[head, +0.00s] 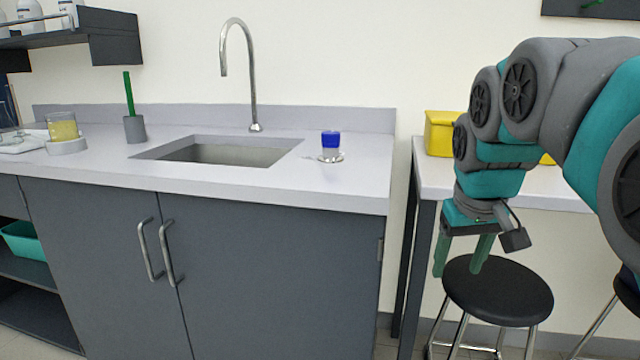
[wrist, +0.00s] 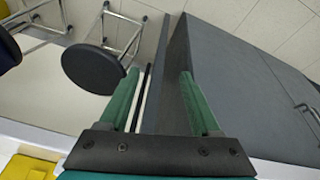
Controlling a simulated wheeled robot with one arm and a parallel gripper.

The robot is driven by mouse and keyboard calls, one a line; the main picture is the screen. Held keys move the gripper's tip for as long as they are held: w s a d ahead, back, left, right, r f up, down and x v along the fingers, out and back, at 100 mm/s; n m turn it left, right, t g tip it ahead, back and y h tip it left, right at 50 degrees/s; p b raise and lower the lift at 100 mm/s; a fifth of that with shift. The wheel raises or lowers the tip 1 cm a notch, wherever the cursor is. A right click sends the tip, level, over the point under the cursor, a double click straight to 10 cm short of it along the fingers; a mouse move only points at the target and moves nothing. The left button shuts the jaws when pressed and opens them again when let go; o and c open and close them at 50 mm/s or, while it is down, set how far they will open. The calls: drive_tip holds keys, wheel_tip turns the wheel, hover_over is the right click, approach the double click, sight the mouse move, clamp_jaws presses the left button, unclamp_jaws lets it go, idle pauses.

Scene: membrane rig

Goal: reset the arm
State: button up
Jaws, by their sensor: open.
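My gripper (head: 460,273) hangs at the right of the head view, its green fingers pointing down, in front of the side table and beside the black stool. The fingers are apart with nothing between them. In the wrist view the gripper (wrist: 158,85) is also open and empty, with the floor, a stool and the side of the cabinet beyond it. My arm reaches in from the right edge of the head view.
A black round stool (head: 497,290) stands below my gripper. The grey counter (head: 230,178) with a sink (head: 220,151) and tap (head: 253,80) lies to the left. A blue-topped container (head: 331,142) stands on it. A yellow bin (head: 441,133) sits on the side table (head: 432,178).

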drive_tip(key=s+a+f+g, duration=0.2)
drive_tip(key=s+a+f, duration=0.1)
drive_tip(key=s+f, duration=0.7)
drive_tip(key=s+a+f+g, duration=0.3)
drive_tip(key=s+f, duration=0.8)
drive_tip(key=s, duration=0.4)
drive_tip(key=shift+s+a+y, duration=0.35)
drive_tip(key=shift+a+y, duration=0.05)
